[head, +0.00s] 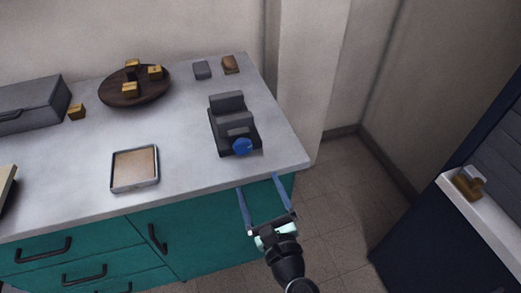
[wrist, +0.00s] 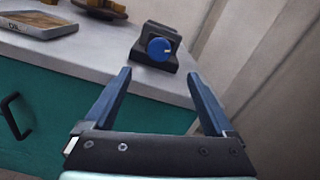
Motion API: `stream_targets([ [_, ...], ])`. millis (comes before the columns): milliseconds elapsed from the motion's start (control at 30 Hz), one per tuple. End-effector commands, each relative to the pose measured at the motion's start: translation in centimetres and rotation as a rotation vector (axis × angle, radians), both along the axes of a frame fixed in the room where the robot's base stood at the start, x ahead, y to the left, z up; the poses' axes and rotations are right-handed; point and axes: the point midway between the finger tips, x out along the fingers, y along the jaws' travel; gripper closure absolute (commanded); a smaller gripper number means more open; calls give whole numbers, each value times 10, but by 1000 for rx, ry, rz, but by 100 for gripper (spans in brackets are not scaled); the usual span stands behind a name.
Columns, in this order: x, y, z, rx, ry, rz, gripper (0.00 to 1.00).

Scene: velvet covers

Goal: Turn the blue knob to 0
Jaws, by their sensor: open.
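The blue knob (head: 242,147) is on the front of a dark grey stepped device (head: 228,104) near the right end of the counter. In the wrist view the knob (wrist: 160,49) faces me, with a small pale mark on its upper right part; no numbers can be read. My gripper (head: 259,181) is open and empty, in front of the counter's front edge and short of the knob. In the wrist view its two blue fingers (wrist: 158,73) point toward the device, with the knob beyond and between their tips, apart from them.
A framed tan tray (head: 134,169) lies left of the device. A brown round plate (head: 120,98) with several yellow blocks, a grey case (head: 30,106) and two small blocks stand farther back. The counter (head: 190,172) is clear around the device's front. Teal drawers with black handles are below.

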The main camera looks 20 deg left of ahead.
Motion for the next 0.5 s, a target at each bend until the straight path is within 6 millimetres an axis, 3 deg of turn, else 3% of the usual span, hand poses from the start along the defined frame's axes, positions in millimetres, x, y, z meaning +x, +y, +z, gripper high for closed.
stream_targets([
  [500,80,55,2,-4,-8,1,11],
])
